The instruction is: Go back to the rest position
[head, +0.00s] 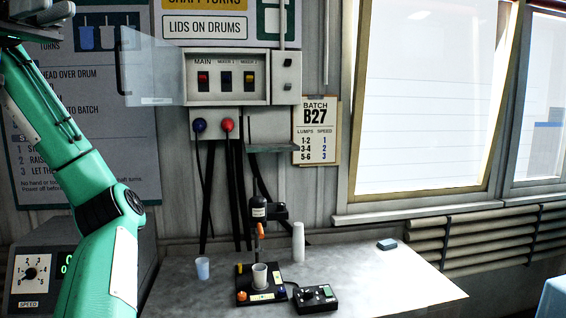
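My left arm comes in from the left, bends at its elbow and rises to the top left corner. My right arm and gripper are not in view.
A clear cover (150,72) stands swung open at the left of the switch box (228,78). On the bench (390,280) are a disperser stand (245,285) with a cup (260,276), a bluish cup (202,268), stacked cups (298,242), a control box (315,298) and a blue block (387,244).

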